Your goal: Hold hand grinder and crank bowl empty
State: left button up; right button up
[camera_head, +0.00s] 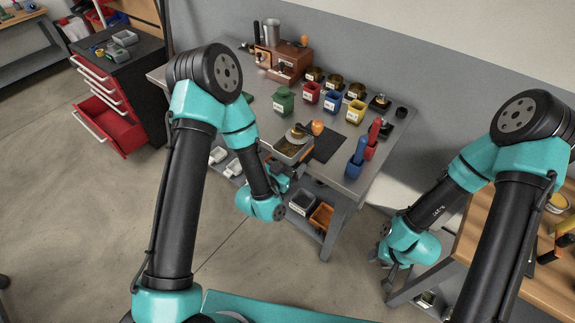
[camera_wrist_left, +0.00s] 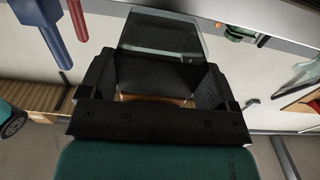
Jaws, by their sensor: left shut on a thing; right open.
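The hand grinder (camera_head: 292,149) is at the front edge of the grey table, with a brownish bowl on top and a crank ending in an orange knob (camera_head: 317,128). My left gripper (camera_wrist_left: 157,85) is shut on the grinder from the front side; its jaws are mostly hidden behind my arm in the head view. In the left wrist view a clear grey boxy part (camera_wrist_left: 162,36) rises beyond the jaws, and a brown strip shows between them. What is inside the bowl is too small to tell. My right gripper (camera_head: 388,258) is open and empty, low between the two tables, away from the grinder.
A dark mat (camera_head: 329,147) lies beside the grinder. Green (camera_head: 284,100), red, blue and yellow containers stand behind it, with a brown machine (camera_head: 282,60) at the back. Blue (camera_head: 355,160) and red handled tools stand at the right. A wooden table (camera_head: 500,260) is at the right.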

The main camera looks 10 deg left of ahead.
pick_arm(q)
jog(key=shift+x, duration=6.6)
jog(key=shift+s+d+f, duration=0.1)
jog(key=shift+f, duration=0.15)
